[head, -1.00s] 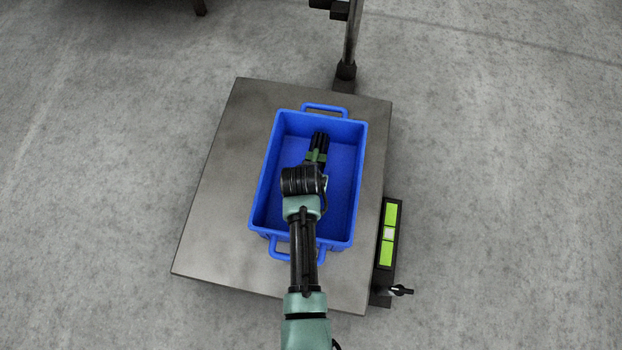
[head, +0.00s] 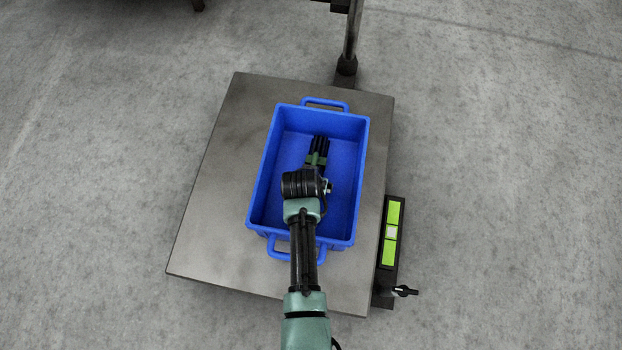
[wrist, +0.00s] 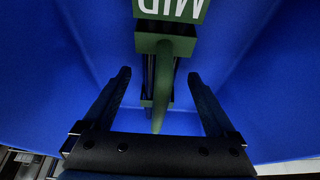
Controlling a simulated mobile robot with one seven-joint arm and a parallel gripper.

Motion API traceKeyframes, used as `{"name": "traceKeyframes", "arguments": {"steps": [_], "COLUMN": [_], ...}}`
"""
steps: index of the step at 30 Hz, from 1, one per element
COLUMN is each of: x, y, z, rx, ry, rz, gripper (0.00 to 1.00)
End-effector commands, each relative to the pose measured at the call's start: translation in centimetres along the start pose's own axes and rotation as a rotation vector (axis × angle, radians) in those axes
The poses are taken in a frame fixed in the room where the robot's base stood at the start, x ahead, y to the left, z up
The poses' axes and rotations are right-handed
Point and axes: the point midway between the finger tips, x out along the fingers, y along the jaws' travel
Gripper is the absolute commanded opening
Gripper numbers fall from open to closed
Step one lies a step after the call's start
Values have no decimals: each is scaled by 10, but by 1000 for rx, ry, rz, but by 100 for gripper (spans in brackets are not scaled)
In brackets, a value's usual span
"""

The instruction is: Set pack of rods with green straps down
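The pack of black rods with green straps (head: 319,146) is inside the blue bin, around the middle of its width. My arm hides its near part. In the wrist view the pack's green strap block (wrist: 170,10) carries white upside-down lettering, with a green handle bar (wrist: 162,85) below it. My gripper (wrist: 159,76) is open, one finger on each side of the handle, with blue gaps between fingers and handle. The fingers are hidden in the head view. Whether the pack lies fully on the bin floor cannot be told.
The blue bin (head: 257,190) has walls on all sides of the pack and handles at both ends. It stands on a grey metal table (head: 215,180). A dark device with a lime-green panel (head: 391,220) is at the table's right edge. A dark post (head: 348,55) rises behind.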

Motion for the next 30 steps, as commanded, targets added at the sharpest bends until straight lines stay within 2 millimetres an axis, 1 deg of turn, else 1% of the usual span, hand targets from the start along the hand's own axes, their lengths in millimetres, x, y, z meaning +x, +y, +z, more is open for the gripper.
{"name": "traceKeyframes", "arguments": {"steps": [4, 8, 11, 15, 21, 25, 30], "x": [-1, -12, -28, -56, -94, -111, -122], "y": [0, 0, 0, 0, 0, 0, 0], "z": [0, -2, -3, -3, -3, -3, -1], "rx": [0, -1, -1, -1, -1, -1, 0], "ry": [0, -1, 0, 0, 0, 0, -1], "rz": [0, 0, 0, 0, 0, 0, 0], "gripper": [92, 92, 92, 92, 92, 92, 92]}}
